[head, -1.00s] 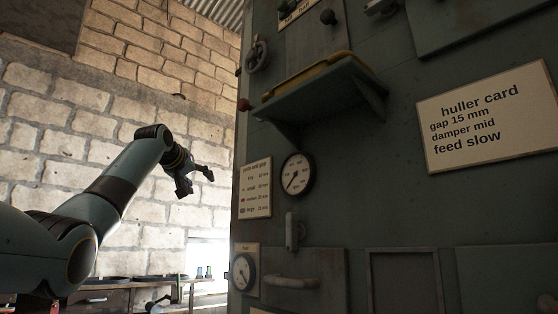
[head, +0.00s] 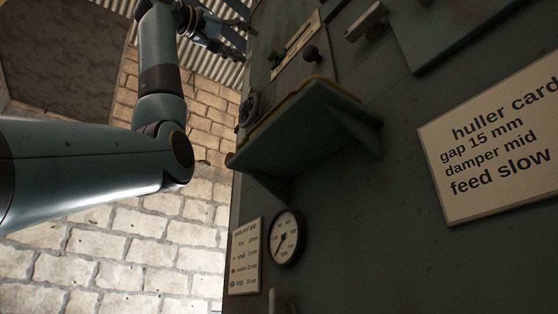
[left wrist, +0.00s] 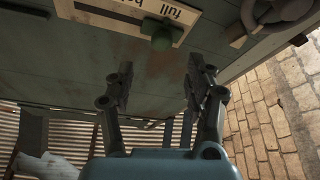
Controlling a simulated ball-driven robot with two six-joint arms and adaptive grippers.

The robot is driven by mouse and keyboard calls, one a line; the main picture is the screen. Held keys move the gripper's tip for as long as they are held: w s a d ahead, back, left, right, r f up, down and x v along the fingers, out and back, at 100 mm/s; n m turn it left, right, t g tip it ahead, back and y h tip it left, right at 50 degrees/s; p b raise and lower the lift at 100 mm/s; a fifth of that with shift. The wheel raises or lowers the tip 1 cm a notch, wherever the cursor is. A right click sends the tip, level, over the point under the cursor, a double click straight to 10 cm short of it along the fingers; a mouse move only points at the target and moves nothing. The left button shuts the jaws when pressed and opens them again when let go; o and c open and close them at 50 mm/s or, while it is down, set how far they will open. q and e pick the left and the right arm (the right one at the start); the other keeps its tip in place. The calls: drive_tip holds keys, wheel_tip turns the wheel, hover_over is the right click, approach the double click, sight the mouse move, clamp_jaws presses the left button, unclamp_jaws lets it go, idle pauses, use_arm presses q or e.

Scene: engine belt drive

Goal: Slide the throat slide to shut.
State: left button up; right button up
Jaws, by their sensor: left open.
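The throat slide appears to be the pale slotted scale plate (head: 300,42) high on the machine front, with a small green knob (head: 274,58) near its lower left end. In the left wrist view the plate (left wrist: 113,8) reads "full" and part of another word, upside down, and the green knob (left wrist: 161,37) stands out near "full". My left gripper (head: 243,40) is raised to the left of the plate, open, empty and apart from the knob. In the left wrist view its fingers (left wrist: 158,76) point toward the panel, with the knob beyond them. My right gripper is out of view.
A hopper shelf (head: 310,130) with a yellow rim juts out below the plate. A dark knob (head: 310,53) sits right of the green one. A handwheel (head: 248,108) is at the machine's left edge; it also shows in the wrist view (left wrist: 285,10). A gauge (head: 286,238) is lower.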

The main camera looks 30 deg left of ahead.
sight(268, 53)
use_arm(q)
drive_tip(key=p+x, duration=0.1)
drive_tip(key=x, duration=0.1)
drive_tip(key=p+x, duration=0.1)
drive_tip(key=x, duration=0.1)
drive_tip(key=shift+w+a+r+p, duration=0.2)
drive_tip(key=shift+r+p, duration=0.1)
drive_tip(key=shift+r, duration=0.15)
drive_tip(key=x, duration=0.1)
drive_tip(key=p+x, duration=0.1)
drive_tip(key=x, duration=0.1)
drive_tip(key=shift+w+d+f, duration=0.15)
drive_tip(key=shift+w+d, duration=0.1)
drive_tip(key=shift+d, duration=0.05)
drive_tip(key=shift+w+r+p, duration=0.2)
drive_tip(key=shift+w+p, duration=0.3)
drive_tip(key=shift+w, duration=0.2)
drive_tip(key=c, duration=0.5)
clamp_jaws()
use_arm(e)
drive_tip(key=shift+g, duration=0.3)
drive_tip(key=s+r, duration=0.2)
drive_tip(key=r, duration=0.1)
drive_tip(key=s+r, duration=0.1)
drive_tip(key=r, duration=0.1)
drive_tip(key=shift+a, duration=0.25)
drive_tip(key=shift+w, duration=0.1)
